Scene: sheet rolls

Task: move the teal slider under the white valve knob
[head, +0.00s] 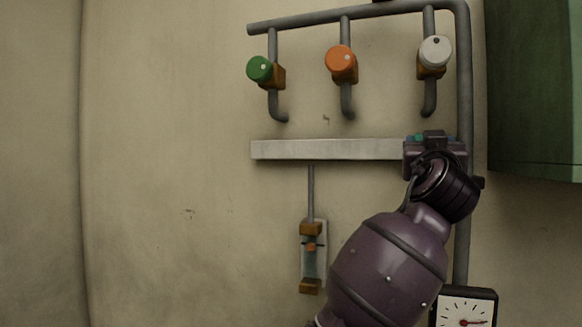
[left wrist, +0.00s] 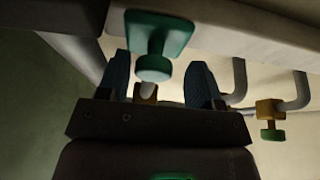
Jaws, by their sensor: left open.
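The teal slider (left wrist: 155,36) hangs on the pale rail (head: 320,149), with its round knob toward the camera. My left gripper (head: 434,143) is at the rail's right end, below the white valve knob (head: 436,50). In the left wrist view the gripper (left wrist: 158,84) is open, with one blue finger on each side of the slider's knob and gaps visible. The white knob (left wrist: 147,89) shows behind, between the fingers, roughly in line with the slider. In the head view my gripper mostly hides the slider. My right gripper is not in view.
Orange (head: 341,60) and green (head: 259,68) valve knobs sit on the pipes to the left. A green cabinet (head: 535,85) stands close on the right. A gauge (head: 466,310) and a small sight glass (head: 311,255) are lower on the wall.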

